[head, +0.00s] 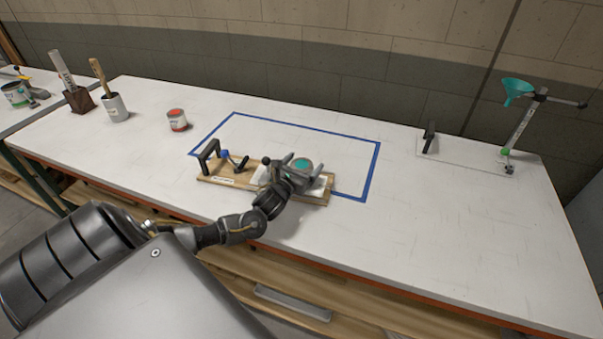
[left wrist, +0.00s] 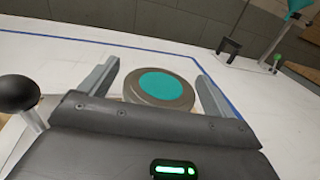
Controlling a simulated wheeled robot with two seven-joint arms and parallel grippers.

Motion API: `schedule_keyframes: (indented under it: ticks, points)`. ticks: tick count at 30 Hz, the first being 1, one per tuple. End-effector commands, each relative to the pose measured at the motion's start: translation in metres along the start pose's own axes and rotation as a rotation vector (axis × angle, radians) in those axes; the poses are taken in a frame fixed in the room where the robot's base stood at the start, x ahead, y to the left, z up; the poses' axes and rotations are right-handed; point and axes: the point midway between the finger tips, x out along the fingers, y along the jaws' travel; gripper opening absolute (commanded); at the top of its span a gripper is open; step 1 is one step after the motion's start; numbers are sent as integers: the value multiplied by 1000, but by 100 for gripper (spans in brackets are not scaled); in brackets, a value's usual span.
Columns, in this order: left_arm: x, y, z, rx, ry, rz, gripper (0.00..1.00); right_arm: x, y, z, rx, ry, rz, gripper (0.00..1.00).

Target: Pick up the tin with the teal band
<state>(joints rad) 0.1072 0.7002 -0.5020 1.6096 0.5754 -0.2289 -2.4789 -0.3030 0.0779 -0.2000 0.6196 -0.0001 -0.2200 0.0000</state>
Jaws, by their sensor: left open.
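The tin with the teal top (head: 302,163) stands inside the blue taped rectangle, at the right part of a wooden board (head: 225,178). Its round grey lid with a teal disc (left wrist: 160,86) shows in the left wrist view; its side is mostly hidden, so I cannot see a band. My left gripper (head: 300,166) is open, with one finger on each side of the tin. In the left wrist view the open left gripper (left wrist: 158,85) shows gaps between the fingers and the lid. My right gripper is not in view.
A black handle (head: 210,154) and a black-knobbed lever (head: 266,161) stand on the board close to my gripper. A teal funnel stand (head: 523,120) is at right. The table's right front is clear.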

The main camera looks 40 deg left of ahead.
Motion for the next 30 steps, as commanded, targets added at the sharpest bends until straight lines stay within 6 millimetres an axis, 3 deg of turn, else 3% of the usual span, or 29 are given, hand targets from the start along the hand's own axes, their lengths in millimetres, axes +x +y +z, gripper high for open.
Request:
schedule_keyframes:
  ticks: [2,14,25,30]
  points:
    - [0,0,0,0,0,0,88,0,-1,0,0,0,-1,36]
    - [0,0,1,0,-2,0,37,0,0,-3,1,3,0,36]
    - [0,0,6,0,-3,-1,37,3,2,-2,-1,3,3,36]
    - [0,0,28,1,-7,-2,37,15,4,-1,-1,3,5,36]
